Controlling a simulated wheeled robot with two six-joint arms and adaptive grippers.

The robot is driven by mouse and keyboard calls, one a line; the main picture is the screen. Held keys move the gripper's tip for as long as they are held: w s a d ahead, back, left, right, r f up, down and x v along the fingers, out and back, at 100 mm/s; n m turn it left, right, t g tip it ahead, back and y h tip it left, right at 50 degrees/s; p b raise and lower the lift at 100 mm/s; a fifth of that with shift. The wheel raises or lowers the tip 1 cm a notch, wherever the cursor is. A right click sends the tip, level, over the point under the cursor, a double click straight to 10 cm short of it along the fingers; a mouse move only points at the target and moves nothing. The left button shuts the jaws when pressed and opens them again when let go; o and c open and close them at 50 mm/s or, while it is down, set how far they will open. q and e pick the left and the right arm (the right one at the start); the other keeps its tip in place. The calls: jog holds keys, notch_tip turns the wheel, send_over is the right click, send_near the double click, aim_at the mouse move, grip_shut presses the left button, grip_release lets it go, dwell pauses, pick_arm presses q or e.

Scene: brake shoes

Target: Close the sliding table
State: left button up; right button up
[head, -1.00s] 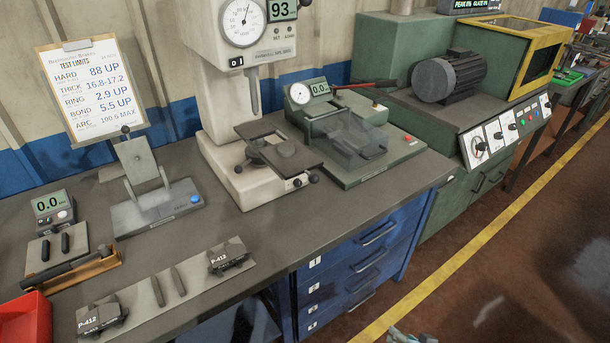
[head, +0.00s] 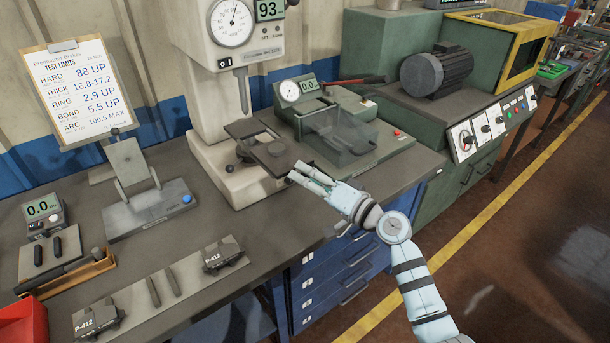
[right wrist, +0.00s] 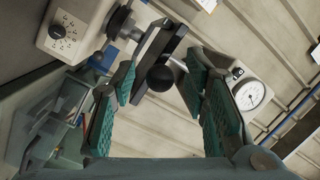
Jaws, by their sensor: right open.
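The sliding table (head: 278,156) is a dark flat plate on the base of the pale hardness tester (head: 220,170), drawn out toward the right. A black ball knob (right wrist: 161,78) on its near end shows in the right wrist view. My right gripper (head: 300,175) is at the plate's near right end in the head view. In the right wrist view its green-padded fingers (right wrist: 165,95) are open, with the knob between them. I cannot tell whether either pad touches it. In the head view the gripper hides the knob. My left gripper is not in view.
A green gauge fixture with a clear guard (head: 340,135) stands close behind the gripper. A green machine with a motor (head: 437,70) is at the right. P-412 brake parts (head: 222,256) lie at the bench front. Bare bench top lies between.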

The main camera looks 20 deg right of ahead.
jog(key=shift+w+a, duration=0.3)
jog(key=shift+w, duration=0.15)
grip_shut()
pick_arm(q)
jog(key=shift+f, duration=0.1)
